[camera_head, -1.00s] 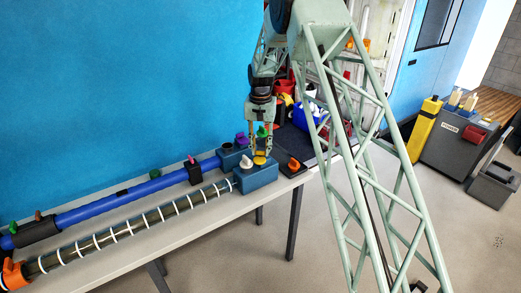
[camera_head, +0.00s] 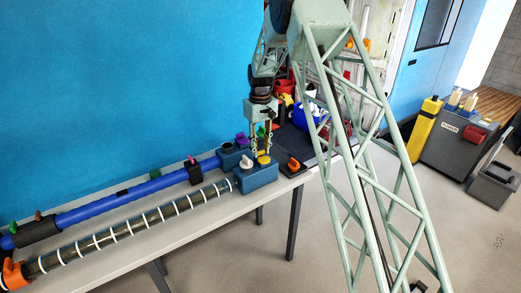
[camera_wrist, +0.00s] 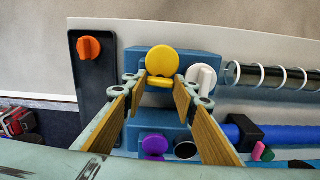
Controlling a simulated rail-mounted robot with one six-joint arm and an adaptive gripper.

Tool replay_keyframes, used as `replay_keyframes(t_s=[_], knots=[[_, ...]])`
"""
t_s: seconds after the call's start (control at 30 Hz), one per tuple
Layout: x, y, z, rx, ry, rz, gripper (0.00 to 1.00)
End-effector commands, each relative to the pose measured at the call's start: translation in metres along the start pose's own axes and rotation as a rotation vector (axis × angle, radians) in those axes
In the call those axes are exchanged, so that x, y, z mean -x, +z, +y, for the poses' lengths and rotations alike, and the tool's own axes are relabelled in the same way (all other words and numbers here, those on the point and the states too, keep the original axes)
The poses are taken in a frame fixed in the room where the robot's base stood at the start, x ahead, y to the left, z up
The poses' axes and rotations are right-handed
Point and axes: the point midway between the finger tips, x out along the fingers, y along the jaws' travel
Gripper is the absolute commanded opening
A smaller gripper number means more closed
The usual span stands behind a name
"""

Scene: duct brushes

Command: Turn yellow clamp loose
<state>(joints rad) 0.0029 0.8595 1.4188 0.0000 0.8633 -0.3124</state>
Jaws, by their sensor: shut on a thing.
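The yellow clamp (camera_head: 264,160) is a round-topped knob on the blue block (camera_head: 258,181) at the right end of the spiral-ringed tube. In the wrist view the yellow clamp (camera_wrist: 162,62) stands with its disc and lower bar facing the camera. My gripper (camera_head: 261,151) points down over it. In the wrist view my gripper (camera_wrist: 160,84) has one wooden-faced finger on each side of the clamp's lower part, shut on it. The exact contact points are partly hidden by the fingertips.
A white knob (camera_wrist: 201,78) is close beside the right finger. An orange knob (camera_wrist: 89,48) sits on a dark plate to the left. A purple knob (camera_wrist: 155,146) is on the second blue block, between the fingers. The blue tube (camera_head: 130,189) runs along the wall.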

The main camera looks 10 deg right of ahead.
Motion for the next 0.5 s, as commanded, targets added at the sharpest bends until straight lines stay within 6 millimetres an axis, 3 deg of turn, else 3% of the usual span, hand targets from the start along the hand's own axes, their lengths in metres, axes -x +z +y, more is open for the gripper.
replay_keyframes(t_s=[0.5], knots=[[0.0000, 0.0000, 0.0000, 0.055, 0.000, 0.000, 0.15]])
